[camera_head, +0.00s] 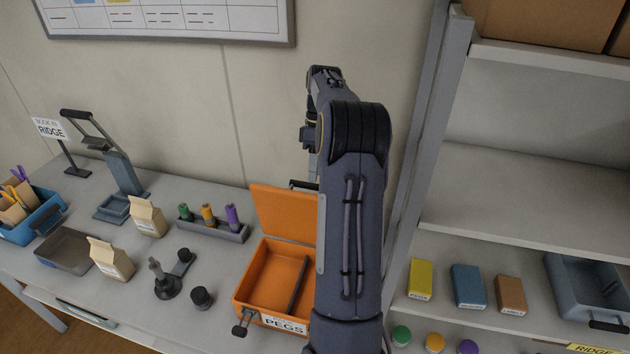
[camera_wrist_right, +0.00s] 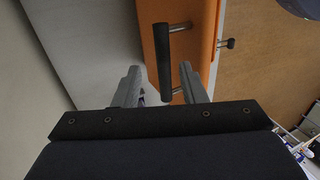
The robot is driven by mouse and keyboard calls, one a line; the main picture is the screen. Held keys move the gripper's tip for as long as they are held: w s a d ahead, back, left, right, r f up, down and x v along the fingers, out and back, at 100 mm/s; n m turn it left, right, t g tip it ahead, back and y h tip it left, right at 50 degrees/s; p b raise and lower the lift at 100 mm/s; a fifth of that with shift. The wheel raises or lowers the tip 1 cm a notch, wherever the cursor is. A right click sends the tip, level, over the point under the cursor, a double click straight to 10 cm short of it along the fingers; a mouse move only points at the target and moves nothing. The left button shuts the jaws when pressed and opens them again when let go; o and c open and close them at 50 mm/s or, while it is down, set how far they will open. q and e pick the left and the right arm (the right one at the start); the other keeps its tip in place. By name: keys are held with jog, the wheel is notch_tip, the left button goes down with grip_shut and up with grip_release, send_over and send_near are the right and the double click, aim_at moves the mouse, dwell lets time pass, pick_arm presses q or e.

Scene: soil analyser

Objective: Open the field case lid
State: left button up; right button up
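The orange field case (camera_head: 246,296), labelled "PEGS", stands on the bench with a dark bar inside. Its orange lid (camera_head: 280,212) is open, standing up at the back edge. My right arm hides the right side of case and lid. The lid's dark handle (camera_head: 303,184) shows partly beside the arm. In the wrist view, the dark bar handle (camera_wrist_right: 163,65) stands out from the orange surface, between the spread fingers of my right gripper (camera_wrist_right: 160,75), with gaps on both sides. The right gripper is mostly hidden in the head view. My left gripper is not in view.
A rack with coloured tubes (camera_head: 212,229), a black knob (camera_head: 201,298), a dark stand (camera_head: 167,286) and paper bags (camera_head: 148,217) stand left of the case. A shelf unit (camera_head: 540,210) with coloured boxes and a grey bin (camera_head: 588,284) is at right. The wall is close behind.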

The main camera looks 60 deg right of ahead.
jog(key=v, duration=0.4)
jog(key=shift+s, duration=0.1)
dwell(0.4)
jog(key=shift+m+t, duration=0.6)
jog(key=shift+t, duration=0.3)
jog(key=a, duration=0.3)
jog(key=a+r, duration=0.1)
jog(key=a, duration=0.2)
jog(key=a+r+b, duration=0.1)
jog(key=a, duration=0.2)
jog(key=shift+w+r, duration=0.15)
jog(key=shift+w, duration=0.15)
jog(key=s+a+f+m+t+b, duration=0.1)
jog(key=s+a+f, duration=0.2)
jog(key=a, duration=0.6)
jog(key=s+a+f+m+t+b, duration=0.1)
jog(key=s+a, duration=0.4)
jog(key=a, duration=0.5)
jog(key=s+a+f+m+t+b, duration=0.1)
jog(key=s+a+f+m+t, duration=0.1)
jog(key=s+a+f, duration=0.3)
jog(key=a+t, duration=0.1)
jog(key=a, duration=0.3)
jog(key=shift+a+f, duration=0.3)
jog(key=shift+f, duration=0.05)
